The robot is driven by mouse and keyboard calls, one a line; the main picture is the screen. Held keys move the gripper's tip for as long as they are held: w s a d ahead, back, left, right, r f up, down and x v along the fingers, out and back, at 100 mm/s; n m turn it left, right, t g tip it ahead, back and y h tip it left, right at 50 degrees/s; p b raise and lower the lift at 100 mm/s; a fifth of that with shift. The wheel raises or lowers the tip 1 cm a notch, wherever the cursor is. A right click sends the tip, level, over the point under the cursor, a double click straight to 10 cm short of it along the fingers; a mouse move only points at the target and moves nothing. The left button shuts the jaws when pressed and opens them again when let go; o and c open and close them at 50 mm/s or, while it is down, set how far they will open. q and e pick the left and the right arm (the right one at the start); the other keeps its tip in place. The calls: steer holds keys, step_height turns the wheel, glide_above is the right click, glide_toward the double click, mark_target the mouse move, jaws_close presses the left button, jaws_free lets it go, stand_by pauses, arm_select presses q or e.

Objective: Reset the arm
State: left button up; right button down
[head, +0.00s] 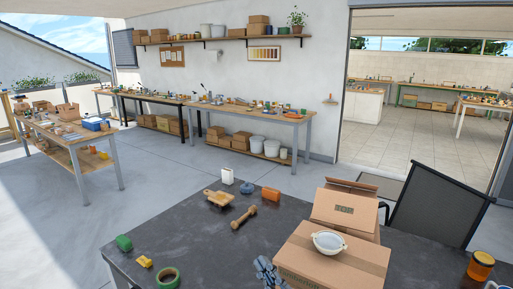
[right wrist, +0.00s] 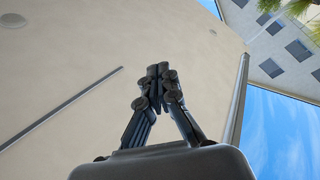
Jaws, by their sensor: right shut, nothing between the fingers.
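My right gripper (head: 264,264) shows at the bottom middle of the head view, in front of the dark table and just left of a cardboard box. In the right wrist view its two dark fingers (right wrist: 157,70) meet at the tips, with nothing between them. Behind them are a beige surface, blue sky and a building, so the gripper points upward. The rest of the right arm is below the head picture. My left gripper is in neither view.
The dark table (head: 185,235) carries a closed cardboard box (head: 335,268) with a white bowl (head: 328,242) on top, an open box (head: 345,208), a wooden mallet (head: 243,217), green tape (head: 168,278) and an orange mug (head: 480,266). A black chair (head: 435,207) stands behind at right.

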steer(key=s+d+f+m+g+h, duration=0.2)
steer(key=d+f+m+h, duration=0.3)
steer(key=d+f, duration=0.2)
steer(key=s+d+f+m+g+h, duration=0.2)
steer(key=d+f+m+h, duration=0.4)
steer(key=d, duration=0.1)
steer(key=s+d+f+m+g, duration=0.1)
steer(key=s+d+f+g, duration=0.1)
steer(key=s+f+g, duration=0.6)
steer(key=s+d+f+m+g, duration=0.1)
steer(key=s+d+f+g, duration=0.3)
steer(key=s, duration=0.9)
step_height(320, 180, down, 31)
steer(key=s+a+b, duration=0.1)
steer(key=s+b, duration=0.1)
steer(key=b, duration=0.1)
steer(key=s+d+f+g+b, duration=0.1)
steer(key=s+d+f+b, duration=0.1)
steer(key=s+f, duration=1.4)
steer(key=shift+s+d+f+n+g, duration=0.2)
steer(key=shift+d+f+n+g, duration=0.15)
steer(key=shift+f, duration=0.45)
